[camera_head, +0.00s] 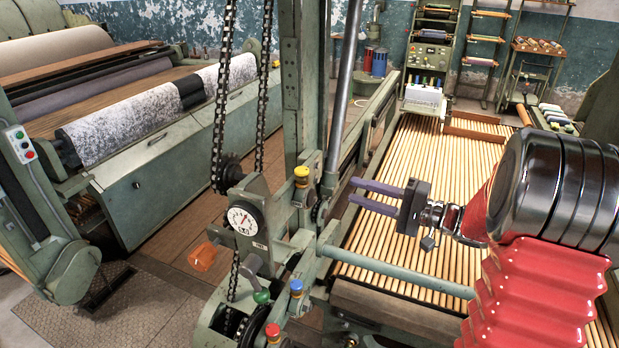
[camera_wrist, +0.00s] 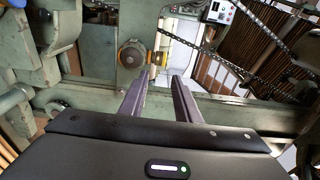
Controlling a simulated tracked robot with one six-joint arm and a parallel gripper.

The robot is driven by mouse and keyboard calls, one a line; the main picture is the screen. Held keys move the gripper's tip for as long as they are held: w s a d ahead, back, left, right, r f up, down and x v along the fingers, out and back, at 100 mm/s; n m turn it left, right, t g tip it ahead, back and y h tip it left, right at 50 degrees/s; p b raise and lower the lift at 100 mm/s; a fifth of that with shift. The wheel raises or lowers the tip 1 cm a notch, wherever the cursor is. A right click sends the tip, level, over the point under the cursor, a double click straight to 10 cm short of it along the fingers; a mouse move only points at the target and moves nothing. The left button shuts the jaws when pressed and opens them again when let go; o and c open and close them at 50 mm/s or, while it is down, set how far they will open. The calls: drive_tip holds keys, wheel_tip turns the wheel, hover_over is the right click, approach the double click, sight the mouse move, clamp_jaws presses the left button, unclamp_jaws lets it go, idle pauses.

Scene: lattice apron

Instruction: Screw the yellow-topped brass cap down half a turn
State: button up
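The yellow-topped brass cap (camera_head: 301,175) sits on the green machine frame right of the dial in the head view. A gap shows between the fingertips and the cap, and nothing is between the fingers. In the wrist view the gripper (camera_wrist: 160,76) also shows its fingers apart and empty.
A white dial (camera_head: 243,217) and an orange handle (camera_head: 203,257) are left of the cap. Green (camera_head: 261,297), blue (camera_head: 296,286) and red (camera_head: 273,331) knobs stand below. A steel post (camera_head: 344,80) rises behind, and a green rail (camera_head: 400,270) runs below my gripper.

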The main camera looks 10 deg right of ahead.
sight(306, 178)
drive_tip(key=shift+w+a, duration=0.1)
drive_tip(key=x, duration=1.3)
drive_tip(key=shift+w+a, duration=0.2)
drive_tip(key=shift+c, duration=0.2)
clamp_jaws()
drive_tip(key=shift+s+a+m+t+h, duration=0.1)
drive_tip(key=shift+m+t+h, duration=0.2)
drive_tip(key=shift+t, duration=0.1)
drive_tip(key=shift+s+a+m+t+h, duration=0.2)
drive_tip(key=shift+m+t+h, duration=0.65)
drive_tip(key=shift+h, duration=0.3)
drive_tip(key=shift+s+a+m+t+h, duration=0.1)
drive_tip(key=shift+a+m+t+h, duration=0.1)
drive_tip(key=shift+m+t+h, duration=0.7)
drive_tip(key=shift+f+h, duration=0.1)
drive_tip(key=shift+h, duration=0.25)
